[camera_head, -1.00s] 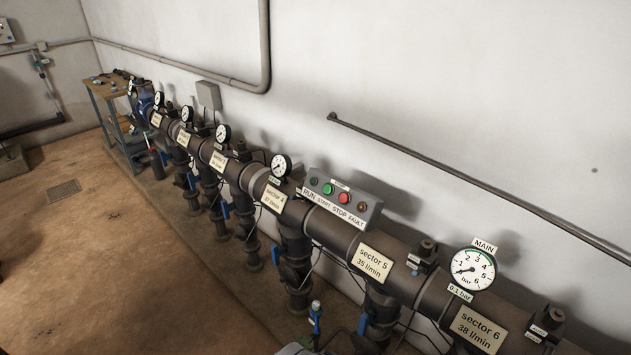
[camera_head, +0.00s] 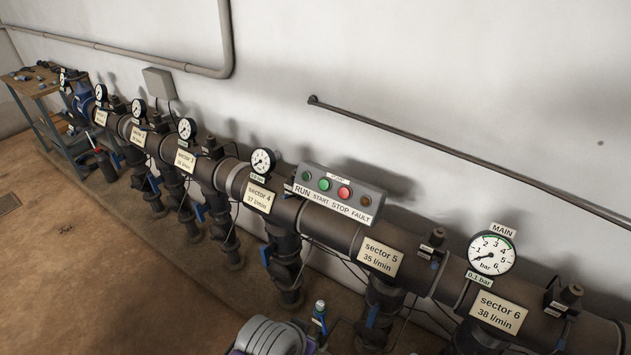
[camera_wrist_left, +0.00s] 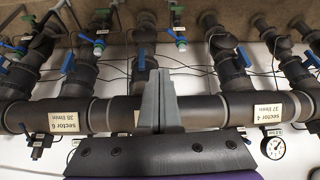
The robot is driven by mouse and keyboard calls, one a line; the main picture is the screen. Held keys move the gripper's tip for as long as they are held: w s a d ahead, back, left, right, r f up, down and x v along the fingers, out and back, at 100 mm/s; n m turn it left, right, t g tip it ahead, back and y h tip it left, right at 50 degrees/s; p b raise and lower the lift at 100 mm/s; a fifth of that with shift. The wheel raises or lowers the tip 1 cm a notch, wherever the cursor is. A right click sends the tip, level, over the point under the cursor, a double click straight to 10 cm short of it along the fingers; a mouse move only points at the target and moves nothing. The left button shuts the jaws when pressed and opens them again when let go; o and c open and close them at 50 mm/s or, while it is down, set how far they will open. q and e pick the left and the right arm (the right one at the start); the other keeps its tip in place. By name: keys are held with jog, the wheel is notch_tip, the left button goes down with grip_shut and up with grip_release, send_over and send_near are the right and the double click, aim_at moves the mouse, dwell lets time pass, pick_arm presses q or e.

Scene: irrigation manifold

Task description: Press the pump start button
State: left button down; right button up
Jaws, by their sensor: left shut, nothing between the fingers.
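The control box (camera_head: 335,195) sits on the manifold pipe behind the sector 4 and sector 5 plates in the head view. Its bright green start button (camera_head: 325,184) is above the START label, between the darker green RUN lamp (camera_head: 306,176) and the red stop button (camera_head: 344,192). My left gripper (camera_wrist_left: 160,76) is shut and empty in the left wrist view, with the pipe behind its fingers. That view is upside down and I cannot make out the button there. My right gripper is not in view.
The main gauge (camera_head: 491,252) reads about 0.1 bar on its label. The sector 4 gauge (camera_head: 262,162) stands left of the box. A wall rail (camera_head: 450,150) runs above and behind. Part of my arm shows at the bottom edge. Open floor lies left.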

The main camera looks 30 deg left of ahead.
pick_arm(q)
jog(key=shift+d, duration=0.15)
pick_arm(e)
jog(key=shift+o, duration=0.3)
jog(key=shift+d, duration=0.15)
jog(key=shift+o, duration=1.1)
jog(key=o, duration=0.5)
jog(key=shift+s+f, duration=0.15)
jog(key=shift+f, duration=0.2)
pick_arm(q)
jog(key=w+a+r+m+t+y, duration=0.1)
jog(key=w+a+r+m+y, duration=0.2)
jog(key=w+m, duration=0.4)
jog(key=w+a+r+m+t+y, duration=0.1)
jog(key=w+a+r+m+y, duration=0.2)
jog(key=w+a+r+m, duration=0.3)
jog(key=w+a+r+m+t+y+b, duration=0.1)
jog(key=w+a+r+m+y, duration=0.2)
jog(key=w, duration=0.7)
notch_tip(320, 180, up, 4)
jog(key=a+m, duration=0.2)
jog(key=m, duration=0.3)
jog(key=shift+w+a+t+y, duration=0.15)
jog(key=shift+w+t+y, duration=0.15)
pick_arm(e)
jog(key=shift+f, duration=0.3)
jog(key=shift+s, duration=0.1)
